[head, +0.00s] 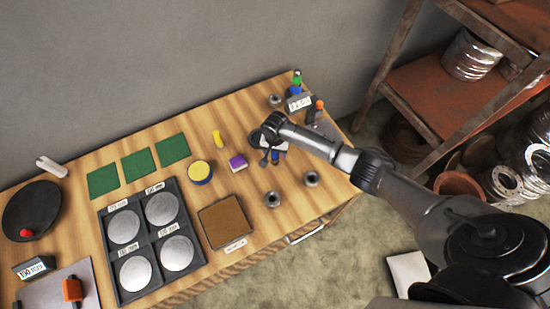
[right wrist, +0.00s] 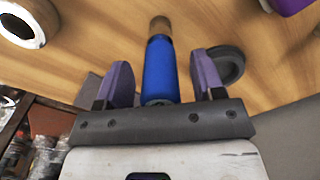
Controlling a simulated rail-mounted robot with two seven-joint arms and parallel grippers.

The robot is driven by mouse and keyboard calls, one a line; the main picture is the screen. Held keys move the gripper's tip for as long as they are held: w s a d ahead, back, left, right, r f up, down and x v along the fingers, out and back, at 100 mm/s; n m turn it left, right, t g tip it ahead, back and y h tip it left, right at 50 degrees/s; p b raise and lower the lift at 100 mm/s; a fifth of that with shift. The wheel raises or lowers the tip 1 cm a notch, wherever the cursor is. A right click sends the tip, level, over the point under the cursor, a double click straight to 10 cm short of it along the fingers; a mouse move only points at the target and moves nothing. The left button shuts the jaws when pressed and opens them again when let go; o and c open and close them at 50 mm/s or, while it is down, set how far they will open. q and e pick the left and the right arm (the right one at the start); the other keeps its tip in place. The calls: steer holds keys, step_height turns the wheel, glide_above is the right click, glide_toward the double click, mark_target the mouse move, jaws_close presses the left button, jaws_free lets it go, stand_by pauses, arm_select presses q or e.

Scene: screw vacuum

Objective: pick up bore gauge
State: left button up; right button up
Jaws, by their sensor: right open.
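What looks like the bore gauge (right wrist: 160,72) is a blue cylinder with a brown tip in the right wrist view. It lies between the two purple-grey fingers of my right gripper (right wrist: 163,82), with a visible gap on each side. The gripper is open. In the head view my right gripper (head: 267,157) is low over the right part of the table, and a bit of blue (head: 275,157) shows beside its fingers. The rest of the gauge is hidden by the gripper and wrist there. My left gripper is not in view.
On the wooden table (head: 120,171), metal rings (head: 272,199) stand near the gripper. A purple-and-white block (head: 238,162), a yellow-topped round item (head: 200,171) and a brown square pad (head: 226,221) are to its left. A dark tray (head: 188,221) holds several discs. A rusty shelf (head: 430,90) stands right.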

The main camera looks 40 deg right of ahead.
steer(key=shift+c, duration=0.4)
jaws_close()
steer(key=shift+r, duration=0.15)
steer(key=shift+r, duration=0.55)
step_height(320, 180, up, 3)
steer(key=shift+f+p, duration=0.1)
steer(key=shift+p, duration=0.2)
steer(key=s+a+r+p, duration=0.1)
steer(key=s+a+r, duration=0.1)
steer(key=s+r, duration=0.5)
steer(key=shift+s+p, duration=0.4)
steer(key=shift+s, duration=1.85)
